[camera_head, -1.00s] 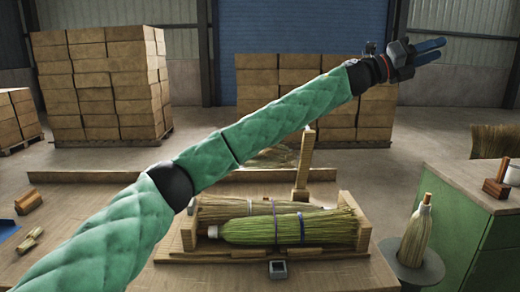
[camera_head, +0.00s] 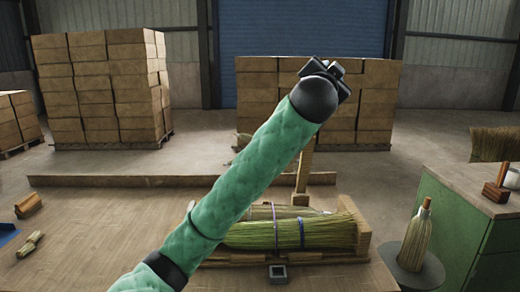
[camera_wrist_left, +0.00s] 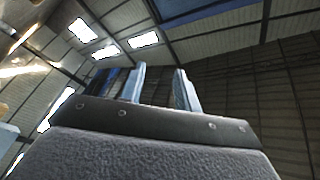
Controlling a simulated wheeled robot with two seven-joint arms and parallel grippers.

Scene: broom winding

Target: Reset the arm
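My left arm, sleeved in quilted green, rises from the bottom across the head view. Its gripper (camera_head: 328,72) is high in the air, in front of the cardboard stacks, and its fingers are hidden there. In the left wrist view the blue fingers (camera_wrist_left: 160,85) stand apart with nothing between them, pointing toward the ceiling. My right gripper is not in view. Two broom heads lie in a wooden cradle (camera_head: 362,228) on the table. The front, greener broom head (camera_head: 328,232) has blue bands. The arm hides the cradle's left part.
A wooden post (camera_head: 304,172) stands behind the cradle. An upright broom head (camera_head: 416,238) stands on a round grey stand (camera_head: 428,272) at the right, beside a green cabinet (camera_head: 455,225). A wooden block (camera_head: 28,206) and a small brush (camera_head: 30,243) lie on the table's left.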

